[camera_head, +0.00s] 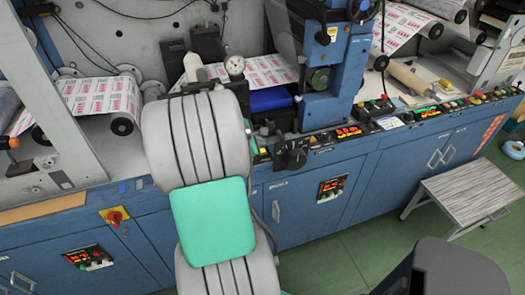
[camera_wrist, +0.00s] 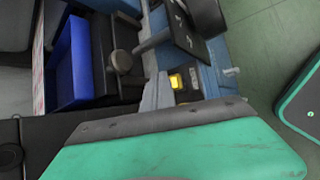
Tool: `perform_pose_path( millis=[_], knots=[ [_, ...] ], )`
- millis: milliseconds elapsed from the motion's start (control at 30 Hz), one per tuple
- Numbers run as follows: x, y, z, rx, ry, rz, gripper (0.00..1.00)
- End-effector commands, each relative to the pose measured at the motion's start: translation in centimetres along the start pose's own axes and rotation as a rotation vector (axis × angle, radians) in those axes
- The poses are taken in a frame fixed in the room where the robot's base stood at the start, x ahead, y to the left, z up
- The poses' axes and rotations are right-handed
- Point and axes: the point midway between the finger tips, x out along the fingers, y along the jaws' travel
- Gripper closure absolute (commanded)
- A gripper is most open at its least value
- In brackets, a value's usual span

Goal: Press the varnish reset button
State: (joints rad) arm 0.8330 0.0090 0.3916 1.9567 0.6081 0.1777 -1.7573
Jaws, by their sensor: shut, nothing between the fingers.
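A small yellow lit button (camera_wrist: 176,82) shows on the machine's control strip in the wrist view. Its label is too small to read, so I cannot tell whether it is the varnish reset button. My gripper (camera_wrist: 157,78) appears in the wrist view as a pale grey tip beyond my teal and grey hand. It is shut and empty, close beside the yellow button in the picture. I cannot tell whether they touch. In the head view my arm hides the gripper and part of the control strip (camera_head: 376,126).
A step stool (camera_head: 471,190) stands on the green floor at right.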

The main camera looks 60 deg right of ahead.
Motion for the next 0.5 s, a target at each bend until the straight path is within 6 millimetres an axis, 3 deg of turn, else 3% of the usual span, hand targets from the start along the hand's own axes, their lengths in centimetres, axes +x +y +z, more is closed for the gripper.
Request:
perform_pose_path(
  millis=[500],
  knots=[
    [0.44,-0.34,-0.31,-0.001,0.0,-0.001,1.0]
  ],
)
